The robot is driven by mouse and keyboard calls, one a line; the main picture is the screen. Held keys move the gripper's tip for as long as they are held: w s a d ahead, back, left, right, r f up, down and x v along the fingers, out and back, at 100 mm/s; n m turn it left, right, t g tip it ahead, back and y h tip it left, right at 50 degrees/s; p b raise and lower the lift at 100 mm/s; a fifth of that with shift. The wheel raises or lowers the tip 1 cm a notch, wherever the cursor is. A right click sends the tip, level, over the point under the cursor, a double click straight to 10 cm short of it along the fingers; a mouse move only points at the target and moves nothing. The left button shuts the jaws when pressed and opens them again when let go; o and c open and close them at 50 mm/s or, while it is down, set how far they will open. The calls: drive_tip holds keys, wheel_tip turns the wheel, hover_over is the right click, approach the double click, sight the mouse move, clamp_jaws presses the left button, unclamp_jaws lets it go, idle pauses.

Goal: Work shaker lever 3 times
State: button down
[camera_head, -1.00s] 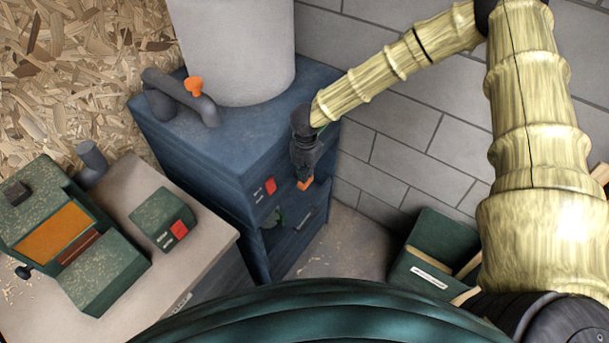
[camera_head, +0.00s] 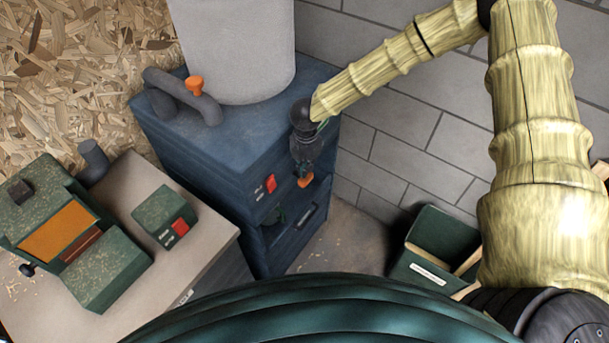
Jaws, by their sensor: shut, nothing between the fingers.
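The blue cabinet (camera_head: 190,165) stands against the grey block wall. A small orange grip (camera_head: 305,181) shows at the cabinet's front right, just below my gripper; it looks like the end of the shaker lever, whose arm is mostly hidden. My gripper (camera_head: 304,172) is shut and points down in front of the cabinet's upper right edge. Its fingertips are at or very close to the orange grip; I cannot tell whether they touch.
A red switch (camera_head: 270,184) is on the cabinet front, above an open recess. An orange-topped pipe (camera_head: 196,100) and a grey drum (camera_head: 235,50) are on top. A bench (camera_head: 205,235) with green machines is left; a green crate (camera_head: 440,245) is on the floor right.

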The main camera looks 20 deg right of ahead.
drive_tip(key=shift+f+b, duration=1.1)
drive_tip(key=shift+f, duration=1.1)
drive_tip(key=shift+r+p, duration=1.55)
drive_tip(key=shift+r, duration=0.8)
drive_tip(key=shift+f, duration=0.15)
idle(1.0)
